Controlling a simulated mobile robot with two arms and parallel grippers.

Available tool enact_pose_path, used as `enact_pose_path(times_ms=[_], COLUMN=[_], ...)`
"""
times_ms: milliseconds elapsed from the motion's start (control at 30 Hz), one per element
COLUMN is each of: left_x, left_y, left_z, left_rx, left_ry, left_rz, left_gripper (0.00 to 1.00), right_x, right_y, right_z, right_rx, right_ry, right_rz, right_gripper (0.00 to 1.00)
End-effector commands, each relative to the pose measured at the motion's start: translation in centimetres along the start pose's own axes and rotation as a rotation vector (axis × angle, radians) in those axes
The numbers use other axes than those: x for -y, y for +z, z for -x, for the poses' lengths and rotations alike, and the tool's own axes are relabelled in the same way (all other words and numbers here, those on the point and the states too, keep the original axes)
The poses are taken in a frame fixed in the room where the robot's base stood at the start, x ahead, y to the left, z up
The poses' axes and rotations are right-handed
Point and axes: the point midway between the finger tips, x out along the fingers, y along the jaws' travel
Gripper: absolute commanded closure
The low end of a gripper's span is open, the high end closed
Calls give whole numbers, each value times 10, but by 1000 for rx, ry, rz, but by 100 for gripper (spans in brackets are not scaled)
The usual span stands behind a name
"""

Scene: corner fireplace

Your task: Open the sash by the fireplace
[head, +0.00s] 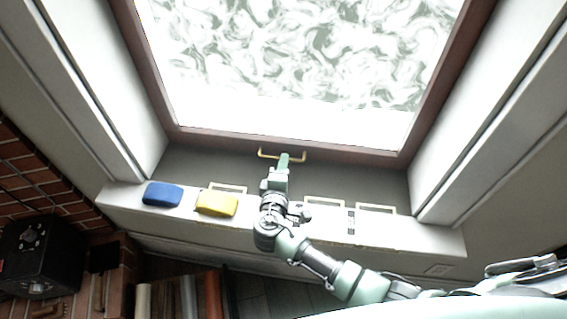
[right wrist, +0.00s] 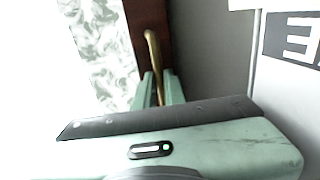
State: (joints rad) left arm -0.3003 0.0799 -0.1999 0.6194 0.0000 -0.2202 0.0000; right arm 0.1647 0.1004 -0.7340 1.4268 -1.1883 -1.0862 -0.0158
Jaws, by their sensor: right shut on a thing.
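The sash (head: 340,148) is a pane of swirled, frosted glass in a dark red-brown frame. A brass bar handle (head: 298,158) sits on its bottom rail. A grey band lies between that rail and the white sill; I cannot tell whether it is a gap or a panel. My right gripper (head: 284,160) is at the handle, its green fingers shut on it. In the right wrist view the handle (right wrist: 152,48) runs down between the two fingers (right wrist: 160,88). My left gripper is not in view.
A blue block (head: 162,194) and a yellow block (head: 217,203) lie on the white sill (head: 335,225), left of my right arm. Pale rectangular outlines mark the sill. White side walls flank the window. A black box (head: 36,254) stands by the brickwork at lower left.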

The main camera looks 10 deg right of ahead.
Motion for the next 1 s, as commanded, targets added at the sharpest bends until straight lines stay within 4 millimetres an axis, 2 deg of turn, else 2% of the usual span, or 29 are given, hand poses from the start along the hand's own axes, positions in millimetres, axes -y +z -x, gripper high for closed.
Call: enact_pose_path(times_ms=[33, 167, 500, 700, 800, 1000], left_x=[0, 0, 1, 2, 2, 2], left_y=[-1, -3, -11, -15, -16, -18], left_z=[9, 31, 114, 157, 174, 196], left_rx=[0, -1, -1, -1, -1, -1], left_ry=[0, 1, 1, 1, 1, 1], left_rz=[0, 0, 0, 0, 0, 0], left_gripper=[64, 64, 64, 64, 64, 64], right_x=[-15, -44, -156, -215, -238, -269], right_y=[-1, -1, -1, -1, -1, -1], right_z=[3, 8, 32, 45, 49, 56], right_rx=[0, 0, 0, 0, 1, 0], right_ry=[8, 12, 18, 18, 19, 19], right_rz=[-3, -3, -6, -6, -5, -5], right_gripper=[100, 100, 100, 100, 100, 100])
